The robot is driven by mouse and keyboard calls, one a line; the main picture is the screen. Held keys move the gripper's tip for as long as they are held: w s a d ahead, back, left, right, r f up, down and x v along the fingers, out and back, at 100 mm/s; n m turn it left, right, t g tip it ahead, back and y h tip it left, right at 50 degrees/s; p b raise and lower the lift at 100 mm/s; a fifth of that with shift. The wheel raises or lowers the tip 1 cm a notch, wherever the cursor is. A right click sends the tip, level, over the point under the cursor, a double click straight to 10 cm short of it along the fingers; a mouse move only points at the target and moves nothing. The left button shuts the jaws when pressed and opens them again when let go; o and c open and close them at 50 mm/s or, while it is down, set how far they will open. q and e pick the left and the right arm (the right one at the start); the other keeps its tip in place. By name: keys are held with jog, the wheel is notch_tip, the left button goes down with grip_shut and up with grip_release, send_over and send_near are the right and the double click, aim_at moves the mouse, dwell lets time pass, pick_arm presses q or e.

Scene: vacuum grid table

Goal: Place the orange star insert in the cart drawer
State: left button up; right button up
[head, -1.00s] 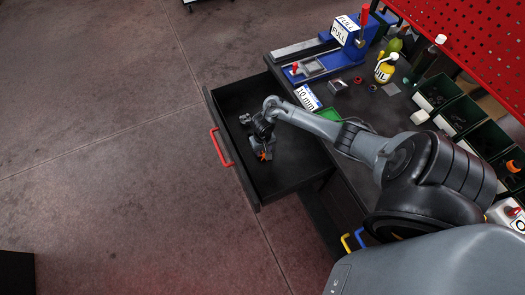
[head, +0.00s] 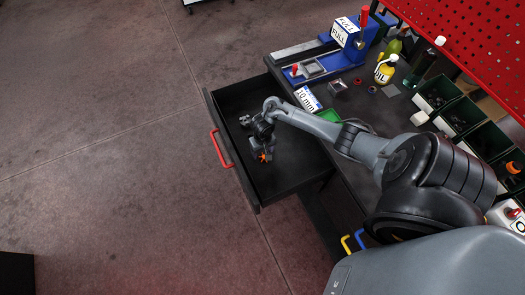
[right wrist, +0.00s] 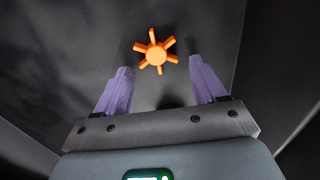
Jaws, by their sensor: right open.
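The orange star insert (right wrist: 155,53) has a round hub with several short arms. In the right wrist view it is just beyond my right gripper's fingertips (right wrist: 158,68), roughly centred between them. The purple-grey fingers are open and apart from it. In the head view only a small orange part of the star (head: 263,157) shows beside my right gripper (head: 260,149), over the black floor of the cart drawer (head: 292,170). The drawer is pulled out, with a red handle (head: 221,148). I cannot tell for sure whether the star rests on the drawer floor. My left gripper is not in view.
The drawer walls surround my right gripper. The bench top beside it holds a blue vise (head: 345,42), a 10 mm label (head: 307,98), a yellow oil bottle (head: 385,69) and dark bins (head: 461,113). The floor left of the drawer is clear.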

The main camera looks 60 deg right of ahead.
aim_at(262, 153)
notch_tip(262, 153, up, 12)
jog(key=p, duration=0.6)
